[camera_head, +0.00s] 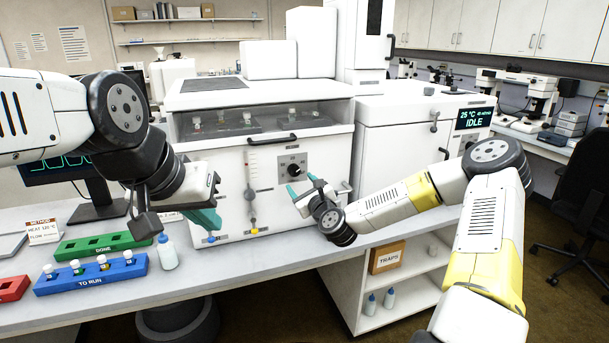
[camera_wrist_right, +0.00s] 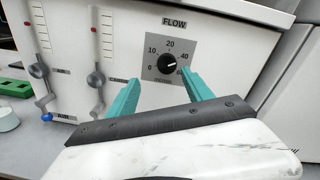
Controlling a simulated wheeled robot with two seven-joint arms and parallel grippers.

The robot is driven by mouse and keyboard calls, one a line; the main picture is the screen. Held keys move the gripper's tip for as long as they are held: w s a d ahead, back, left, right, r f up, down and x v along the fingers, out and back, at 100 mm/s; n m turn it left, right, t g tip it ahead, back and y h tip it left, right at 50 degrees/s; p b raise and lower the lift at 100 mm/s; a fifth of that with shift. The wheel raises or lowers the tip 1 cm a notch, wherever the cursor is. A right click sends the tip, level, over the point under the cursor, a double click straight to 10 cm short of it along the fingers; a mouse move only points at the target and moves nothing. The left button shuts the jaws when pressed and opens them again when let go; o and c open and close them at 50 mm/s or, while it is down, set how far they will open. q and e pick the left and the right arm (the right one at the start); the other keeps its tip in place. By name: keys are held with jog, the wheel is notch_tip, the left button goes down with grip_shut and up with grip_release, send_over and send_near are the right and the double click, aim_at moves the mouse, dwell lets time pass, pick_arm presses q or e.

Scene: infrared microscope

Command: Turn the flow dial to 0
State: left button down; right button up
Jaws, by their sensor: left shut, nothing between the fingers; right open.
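The flow dial is a black round knob (camera_head: 295,171) on a grey plate on the white instrument's front. In the right wrist view the dial (camera_wrist_right: 167,64) has a scale from 0 at left to 60 at right. Its white mark points right, seemingly between 40 and 60. My right gripper (camera_head: 302,186) is open and empty, just in front of and below the dial. In the right wrist view its teal fingers (camera_wrist_right: 161,78) stand apart below the knob, not visibly touching it. My left gripper (camera_head: 212,226) is shut and empty near the instrument's lower left front.
Left of the dial are flow tubes with grey valves (camera_wrist_right: 97,79) and a blue-ended AIR valve (camera_wrist_right: 46,116). A white bottle (camera_head: 167,253), a green DONE rack (camera_head: 85,246) and a blue TO RUN rack (camera_head: 110,278) stand on the bench. Free bench lies below the instrument.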

aim_at(295, 171)
jog(key=shift+m, duration=0.5)
jog(key=x, duration=0.2)
jog(key=d+x, duration=0.1)
jog(key=x, duration=0.5)
jog(key=shift+w+d+r, duration=0.1)
jog(key=shift+w+d, duration=0.1)
jog(key=shift+c, duration=0.2)
grip_shut()
